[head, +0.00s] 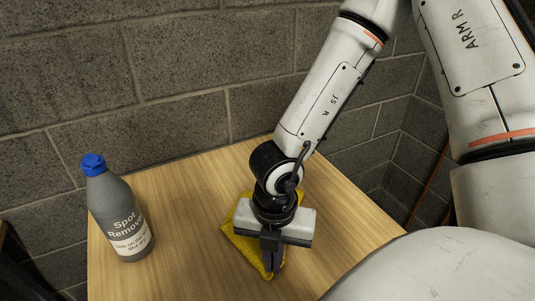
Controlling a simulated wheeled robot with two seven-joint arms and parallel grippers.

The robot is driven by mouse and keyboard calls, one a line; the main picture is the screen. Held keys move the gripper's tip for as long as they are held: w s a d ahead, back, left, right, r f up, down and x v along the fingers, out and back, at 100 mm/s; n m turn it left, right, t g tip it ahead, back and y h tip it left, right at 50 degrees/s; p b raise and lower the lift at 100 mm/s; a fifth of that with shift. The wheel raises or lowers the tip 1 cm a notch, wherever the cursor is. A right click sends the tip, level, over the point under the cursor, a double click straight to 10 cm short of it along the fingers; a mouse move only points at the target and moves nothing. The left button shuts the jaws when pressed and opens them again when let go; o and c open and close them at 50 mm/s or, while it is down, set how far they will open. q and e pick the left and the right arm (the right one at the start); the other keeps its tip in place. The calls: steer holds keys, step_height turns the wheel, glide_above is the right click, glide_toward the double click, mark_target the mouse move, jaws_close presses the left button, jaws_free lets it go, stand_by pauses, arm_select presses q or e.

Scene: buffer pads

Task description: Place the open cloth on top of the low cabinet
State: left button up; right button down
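A yellow cloth (246,246) lies on the wooden top of the low cabinet (188,222), near the middle of its front part. My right gripper (272,262) points down over the cloth and hides much of it. Its dark fingers are at the cloth, but I cannot tell whether they grip it, touch it or are apart from each other. My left gripper is not in view.
A grey spray-style bottle with a blue cap (118,208), labelled "Spot Remover", stands upright at the left of the top. A grey block wall (180,60) rises close behind. The top is clear between bottle and cloth.

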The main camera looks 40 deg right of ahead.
steer(key=c, duration=1.6)
jaws_free()
steer(key=shift+o, duration=0.2)
steer(key=shift+s+a+r, duration=0.1)
steer(key=shift+a+r, duration=0.05)
steer(key=shift+r, duration=0.35)
steer(key=shift+s+a+r+b, duration=0.15)
steer(key=shift+s+r+b, duration=0.05)
steer(key=shift+r, duration=0.3)
steer(key=shift+s+a+r+b, duration=0.1)
steer(key=shift+s+r+b, duration=0.1)
steer(key=shift+r, duration=0.25)
step_height(320, 180, up, 7)
steer(key=s+a+p, duration=0.1)
steer(key=s+a, duration=0.1)
steer(key=shift+s, duration=0.15)
